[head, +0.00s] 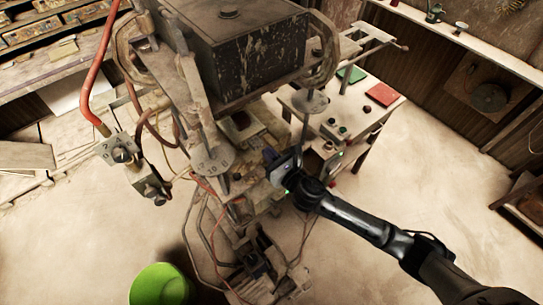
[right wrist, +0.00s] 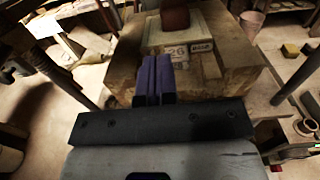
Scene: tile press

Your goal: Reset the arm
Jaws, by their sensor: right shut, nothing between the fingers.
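My right arm comes in from the lower right in the head view, and my right gripper (head: 270,155) is at the front of the tile press (head: 250,50). In the right wrist view the gripper's two purple fingers (right wrist: 153,78) are shut together with nothing between them. They point at a worn block (right wrist: 225,70) of the press. On the block lies a pale plate (right wrist: 185,35) marked "26", with a reddish-brown piece (right wrist: 175,17) on it. In the head view the fingertips are partly hidden against the press. My left gripper is not in view.
A small table (head: 375,110) with a green tile (head: 351,74), a red tile (head: 381,94) and buttons stands right of the press. A green bucket (head: 160,285) is on the floor at lower left. A red hose (head: 92,80) hangs at left. The floor at right is clear.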

